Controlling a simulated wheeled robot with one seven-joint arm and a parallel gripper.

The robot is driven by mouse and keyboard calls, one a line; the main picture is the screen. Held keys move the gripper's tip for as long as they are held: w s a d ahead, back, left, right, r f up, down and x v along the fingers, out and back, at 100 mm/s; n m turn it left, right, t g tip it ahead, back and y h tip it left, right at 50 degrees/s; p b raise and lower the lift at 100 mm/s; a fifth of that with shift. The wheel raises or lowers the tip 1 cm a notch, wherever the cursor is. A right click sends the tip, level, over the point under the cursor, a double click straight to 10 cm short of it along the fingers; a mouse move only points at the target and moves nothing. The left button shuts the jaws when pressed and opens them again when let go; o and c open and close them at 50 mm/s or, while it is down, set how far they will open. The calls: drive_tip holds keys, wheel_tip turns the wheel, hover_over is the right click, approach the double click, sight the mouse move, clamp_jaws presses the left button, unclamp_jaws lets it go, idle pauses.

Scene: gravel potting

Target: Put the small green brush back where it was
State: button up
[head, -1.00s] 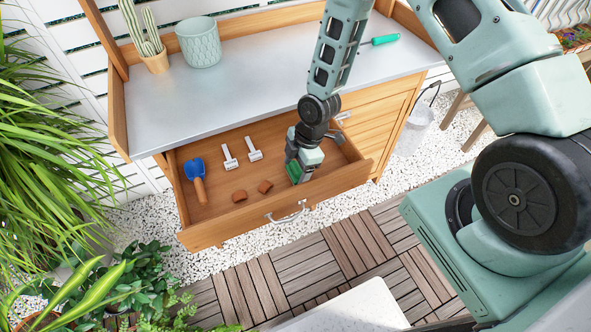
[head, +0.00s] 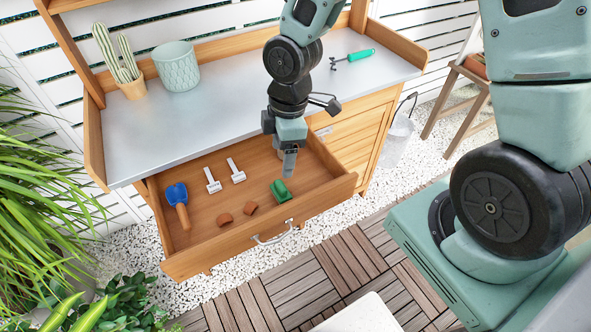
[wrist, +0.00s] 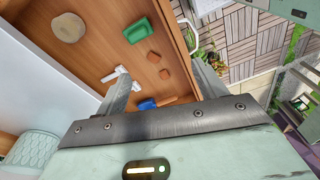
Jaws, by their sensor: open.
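The small green brush (head: 280,191) lies on the floor of the open drawer (head: 222,239), towards its right front. It also shows in the wrist view (wrist: 138,30). My gripper (head: 289,172) is above the drawer, just behind and over the brush in the head view, and apart from it. In the wrist view the fingers (wrist: 165,85) are spread with nothing between them.
The drawer also holds a blue scoop (head: 177,195), two white tools (head: 213,181), two terracotta pieces (head: 250,208) and a round beige thing (wrist: 68,27). A pot (head: 176,66), a cactus (head: 131,75) and a green-handled rake (head: 355,56) stand or lie on the bench top.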

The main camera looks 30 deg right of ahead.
drive_tip(key=s+a+r+m, duration=0.2)
drive_tip(key=s+r+m, duration=0.1)
drive_tip(key=s+r, duration=0.3)
drive_tip(key=s+a+r+m+h, duration=0.1)
drive_tip(key=s+a+r+m, duration=0.2)
drive_tip(key=s+r, duration=0.4)
drive_tip(key=s+m, duration=0.1)
drive_tip(key=s, duration=0.2)
drive_tip(key=shift+s+a+r+m, duration=0.2)
drive_tip(key=shift+a+r+m, duration=0.05)
drive_tip(key=shift+a+m, duration=0.1)
